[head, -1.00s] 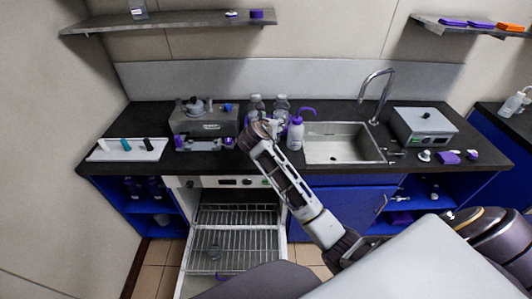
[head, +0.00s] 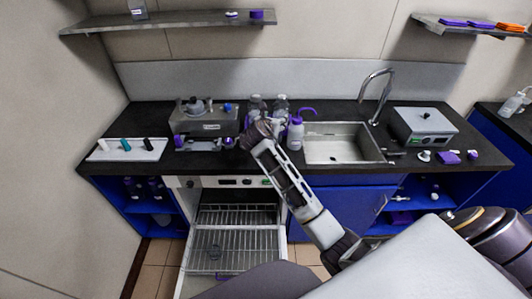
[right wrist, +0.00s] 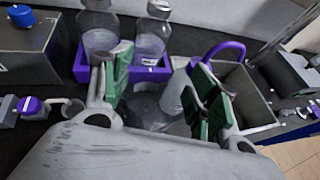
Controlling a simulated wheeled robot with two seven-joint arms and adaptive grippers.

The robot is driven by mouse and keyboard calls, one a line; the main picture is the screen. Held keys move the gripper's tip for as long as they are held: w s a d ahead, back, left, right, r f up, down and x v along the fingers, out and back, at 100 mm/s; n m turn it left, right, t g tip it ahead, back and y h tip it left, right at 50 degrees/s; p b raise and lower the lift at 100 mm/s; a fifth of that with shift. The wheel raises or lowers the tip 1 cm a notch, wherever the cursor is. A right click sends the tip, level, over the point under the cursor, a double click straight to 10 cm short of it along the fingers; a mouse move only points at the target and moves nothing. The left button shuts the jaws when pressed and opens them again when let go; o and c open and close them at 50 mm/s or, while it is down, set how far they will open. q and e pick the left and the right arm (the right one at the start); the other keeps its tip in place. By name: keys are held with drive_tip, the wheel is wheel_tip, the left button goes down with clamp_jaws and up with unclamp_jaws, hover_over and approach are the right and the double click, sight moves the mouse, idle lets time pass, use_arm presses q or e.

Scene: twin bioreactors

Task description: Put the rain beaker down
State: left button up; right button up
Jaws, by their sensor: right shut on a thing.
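My right gripper (right wrist: 160,98) has its green-padded fingers apart, around a clear glass beaker (right wrist: 172,122) that shows only faintly between them in the right wrist view. The beaker's base and its contact with the counter are hidden. In the head view, my right arm reaches in from the lower right, and its gripper (head: 268,128) is low over the counter (head: 240,163), left of the white wash bottle. The beaker cannot be made out clearly there. My left gripper is not in view.
Two clear bottles stand in a purple rack (right wrist: 125,70) just beyond the gripper. The white wash bottle (head: 296,136) with a purple spout stands close on the right, beside the sink (head: 335,148). A grey device (head: 205,124) is at left. An open oven with wire racks (head: 238,242) is below.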

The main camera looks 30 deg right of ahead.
drive_tip(key=shift+f, duration=3.15)
drive_tip(key=shift+f, duration=1.85)
drive_tip(key=o, duration=1.3)
drive_tip(key=shift+f, duration=0.15)
drive_tip(key=shift+o, duration=0.2)
